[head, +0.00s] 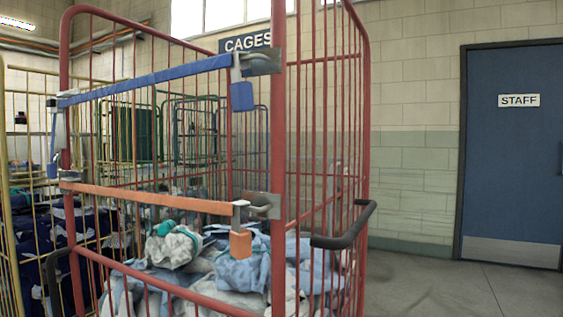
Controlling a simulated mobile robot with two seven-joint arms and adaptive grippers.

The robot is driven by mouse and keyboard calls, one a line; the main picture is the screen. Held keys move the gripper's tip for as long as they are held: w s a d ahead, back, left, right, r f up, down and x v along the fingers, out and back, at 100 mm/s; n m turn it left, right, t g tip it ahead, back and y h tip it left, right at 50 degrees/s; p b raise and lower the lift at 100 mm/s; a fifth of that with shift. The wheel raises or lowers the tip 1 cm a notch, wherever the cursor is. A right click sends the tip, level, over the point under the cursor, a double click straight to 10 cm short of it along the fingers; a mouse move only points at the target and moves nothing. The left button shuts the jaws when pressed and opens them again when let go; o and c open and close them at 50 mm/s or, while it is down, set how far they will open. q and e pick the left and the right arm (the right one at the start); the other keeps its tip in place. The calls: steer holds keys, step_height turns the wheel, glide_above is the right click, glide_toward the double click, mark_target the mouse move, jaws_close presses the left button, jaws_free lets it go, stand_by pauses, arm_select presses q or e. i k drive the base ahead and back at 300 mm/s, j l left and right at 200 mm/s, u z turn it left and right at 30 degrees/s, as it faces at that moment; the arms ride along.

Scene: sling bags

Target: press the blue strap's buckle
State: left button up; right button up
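A blue strap (150,77) runs across the upper front of the red cage, sloping up to the right. At its right end a grey buckle-like fitting (237,68) meets a metal bracket (265,62) on the red post, and a blue tab (242,96) hangs below it. At the strap's left end is another grey fitting (58,103), with a grey piece and a blue end (53,169) hanging below. I cannot tell the fittings' inner details. Neither of my grippers is in view.
An orange strap (150,197) crosses lower, with its own grey fitting (239,212) and orange tab (241,243). The red cage (279,130) holds laundry (175,247) and has a dark handle (345,238). A yellow cage (12,200) stands left. Floor (430,290) is clear at right.

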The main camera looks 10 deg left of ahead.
mark_target(50, 103)
steer(key=u, duration=1.6)
